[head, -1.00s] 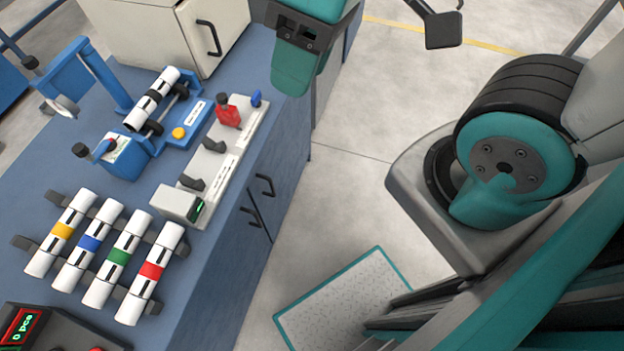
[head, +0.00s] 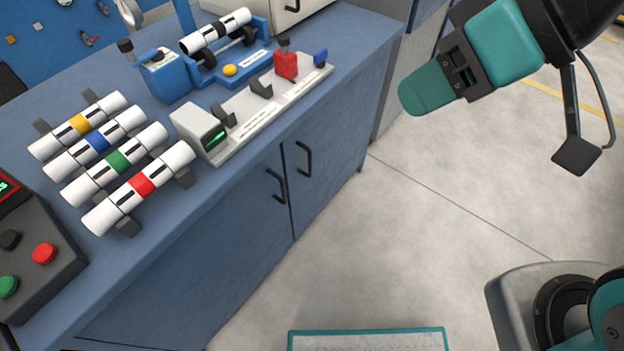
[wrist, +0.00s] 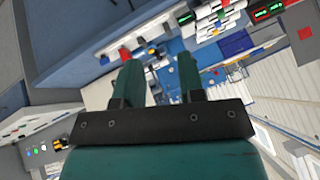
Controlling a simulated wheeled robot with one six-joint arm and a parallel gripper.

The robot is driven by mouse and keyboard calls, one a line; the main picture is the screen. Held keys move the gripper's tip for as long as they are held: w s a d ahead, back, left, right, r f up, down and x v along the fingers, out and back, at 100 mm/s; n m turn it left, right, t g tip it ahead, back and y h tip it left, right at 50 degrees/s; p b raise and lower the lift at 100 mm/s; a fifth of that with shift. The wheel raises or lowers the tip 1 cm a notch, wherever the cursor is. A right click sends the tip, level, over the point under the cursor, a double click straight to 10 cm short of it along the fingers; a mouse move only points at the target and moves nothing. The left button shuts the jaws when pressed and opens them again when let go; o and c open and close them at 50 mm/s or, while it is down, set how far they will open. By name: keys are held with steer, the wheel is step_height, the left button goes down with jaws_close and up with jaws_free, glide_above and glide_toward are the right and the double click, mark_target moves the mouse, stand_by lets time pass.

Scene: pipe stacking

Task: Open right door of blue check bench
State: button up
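The blue check bench (head: 150,265) runs across the left and middle of the head view. Its right door (head: 335,172) is shut and has a black vertical handle (head: 307,160) near its left edge. The left door (head: 215,245) is also shut, with its own black handle (head: 280,186) close to the seam. My gripper (head: 425,90) is in the air to the right of the right door, apart from the handle. In the wrist view its two teal fingers (wrist: 160,65) stand apart with nothing between them. I cannot make out the handles there.
On the bench top are several white pipes with coloured bands (head: 115,155), a grey fixture with a red clamp (head: 255,105), a blue fixture (head: 220,65) and a button box (head: 35,255). The grey floor (head: 400,240) before the doors is clear. A teal-edged plate (head: 370,340) lies at the bottom.

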steer(key=w+a+f+t+y+b, duration=0.1)
steer(key=w+f+t+y+b, duration=0.15)
steer(key=f+b, duration=1.05)
steer(key=w+a+f+t+y+b, duration=0.1)
steer(key=w+f+t+b, duration=0.25)
steer(key=f+b, duration=1)
steer(key=t+y+b, duration=0.2)
steer(key=t+b, duration=0.3)
steer(key=b, duration=2)
glide_toward(310, 157)
steer(key=p+x, duration=0.3)
steer(key=p, duration=0.3)
steer(key=p+x, duration=0.4)
steer(key=p, duration=0.3)
steer(key=p+x, duration=0.3)
steer(key=p, duration=0.4)
steer(key=shift+w+f, duration=0.25)
steer(key=shift+w, duration=0.05)
jaws_close()
